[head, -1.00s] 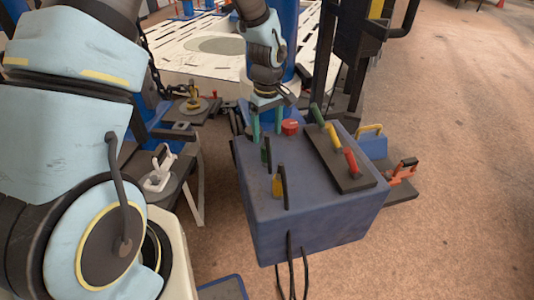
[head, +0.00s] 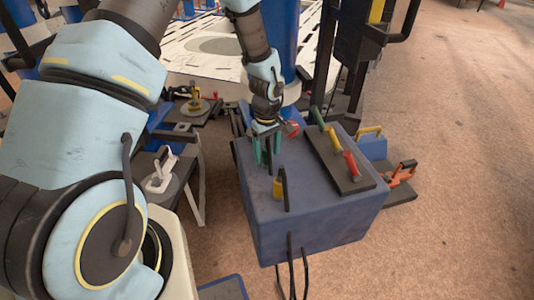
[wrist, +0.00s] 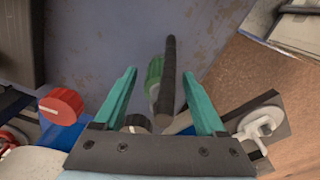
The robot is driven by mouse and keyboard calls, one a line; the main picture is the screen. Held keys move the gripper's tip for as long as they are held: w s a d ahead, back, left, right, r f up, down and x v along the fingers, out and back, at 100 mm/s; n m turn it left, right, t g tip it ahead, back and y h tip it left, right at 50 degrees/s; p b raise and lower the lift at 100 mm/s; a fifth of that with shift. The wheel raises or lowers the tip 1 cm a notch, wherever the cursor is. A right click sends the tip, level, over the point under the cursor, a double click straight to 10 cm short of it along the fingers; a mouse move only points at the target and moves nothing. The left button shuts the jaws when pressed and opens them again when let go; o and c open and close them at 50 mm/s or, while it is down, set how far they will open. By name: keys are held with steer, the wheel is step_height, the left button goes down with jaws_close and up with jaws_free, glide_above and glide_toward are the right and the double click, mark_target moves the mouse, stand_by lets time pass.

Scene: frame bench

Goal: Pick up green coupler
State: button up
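The green coupler (wrist: 154,75) shows in the wrist view between my two teal fingers, nearer the left one, with a gap on each side. A black bar (wrist: 168,70) stands close along its right side. My gripper (wrist: 160,74) is open and nothing is clamped in it. In the head view my gripper (head: 267,150) points down over the left part of the blue box, and its fingers mostly hide the green coupler. How far the fingertips reach down along the coupler is hard to tell.
The blue box (head: 310,215) carries a yellow coupler (head: 278,187) nearer the front, a red knob (head: 291,129) behind, and a dark plate (head: 352,183) with green, yellow and red handles at right. The red knob (wrist: 62,103) lies left of my fingers in the wrist view.

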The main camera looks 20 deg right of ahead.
jaws_close()
stand_by(0.3)
steer(key=shift+r, duration=0.1)
